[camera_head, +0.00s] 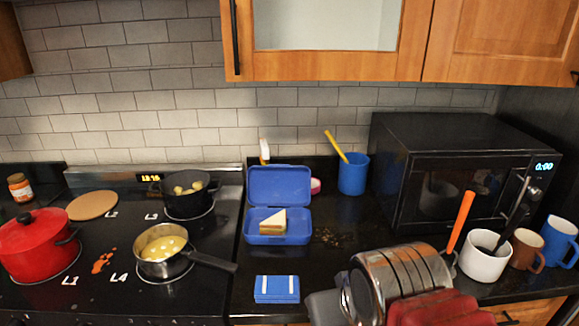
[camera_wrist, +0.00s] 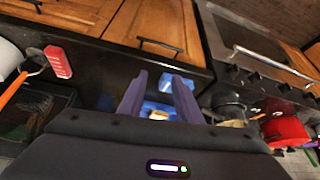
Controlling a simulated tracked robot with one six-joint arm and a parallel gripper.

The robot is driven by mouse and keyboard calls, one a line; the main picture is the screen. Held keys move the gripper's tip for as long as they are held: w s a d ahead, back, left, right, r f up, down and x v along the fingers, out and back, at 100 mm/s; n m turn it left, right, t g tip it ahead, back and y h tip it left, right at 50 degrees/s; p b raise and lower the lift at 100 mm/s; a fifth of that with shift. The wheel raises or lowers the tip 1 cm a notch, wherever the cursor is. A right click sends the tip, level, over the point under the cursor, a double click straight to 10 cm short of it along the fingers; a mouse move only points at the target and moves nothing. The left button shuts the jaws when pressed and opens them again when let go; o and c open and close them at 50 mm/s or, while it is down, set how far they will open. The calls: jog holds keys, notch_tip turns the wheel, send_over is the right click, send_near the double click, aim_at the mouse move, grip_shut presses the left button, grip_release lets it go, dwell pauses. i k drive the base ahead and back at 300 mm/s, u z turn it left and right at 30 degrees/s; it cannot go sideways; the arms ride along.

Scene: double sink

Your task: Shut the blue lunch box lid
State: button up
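The blue lunch box (camera_head: 279,238) stands on the dark counter right of the stove. Its lid (camera_head: 279,185) is open, raised up at the back toward the tiled wall. A sandwich half (camera_head: 273,222) lies inside the box. In the wrist view, my gripper (camera_wrist: 158,95) has its two purple fingers apart with nothing held between them. Blue surfaces and the pale sandwich (camera_wrist: 158,115) show beyond and between the fingers, partly hidden by them. I cannot tell how far the fingers are from the box. I cannot make out the fingers in the head view.
A flat blue-and-white item (camera_head: 277,289) lies in front of the box. Brown crumbs (camera_head: 335,237) lie to its right. A blue cup (camera_head: 353,174) with a yellow utensil stands behind right. A saucepan (camera_head: 163,251) points its handle toward the box. A black microwave (camera_head: 450,180) stands right.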

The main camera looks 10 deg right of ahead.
aim_at(271, 185)
jog(key=k, duration=1.3)
jog(key=u, duration=0.25)
jog(key=i, duration=0.65)
jog(key=u, duration=0.5)
jog(key=i, duration=0.85)
jog(key=u, duration=0.1)
